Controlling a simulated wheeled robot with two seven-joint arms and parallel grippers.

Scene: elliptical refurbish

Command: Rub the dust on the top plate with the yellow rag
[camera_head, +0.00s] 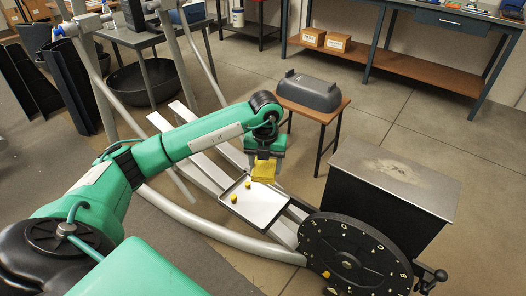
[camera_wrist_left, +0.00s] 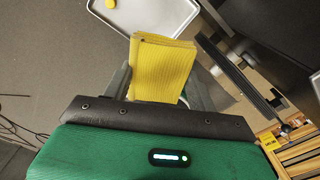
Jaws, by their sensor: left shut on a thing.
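The yellow rag (camera_head: 264,171) is a folded ribbed cloth. My left gripper (camera_head: 263,160) is shut on it and holds it above the far end of a white tray. In the left wrist view the rag (camera_wrist_left: 160,68) sits between the two fingers (camera_wrist_left: 160,88). The top plate (camera_head: 432,205) is the grey flat lid of a dark box at the right. A pale patch of dust (camera_head: 400,171) lies near its middle. The rag is apart from the plate, to its left. My right gripper does not show.
The white tray (camera_head: 262,212) holds two small yellow pieces (camera_head: 248,184). A dark dial wheel (camera_head: 350,255) stands in front of the box. A small wooden table (camera_head: 335,107) with a grey upturned tub (camera_head: 308,90) stands behind. A workbench (camera_head: 420,70) runs along the back.

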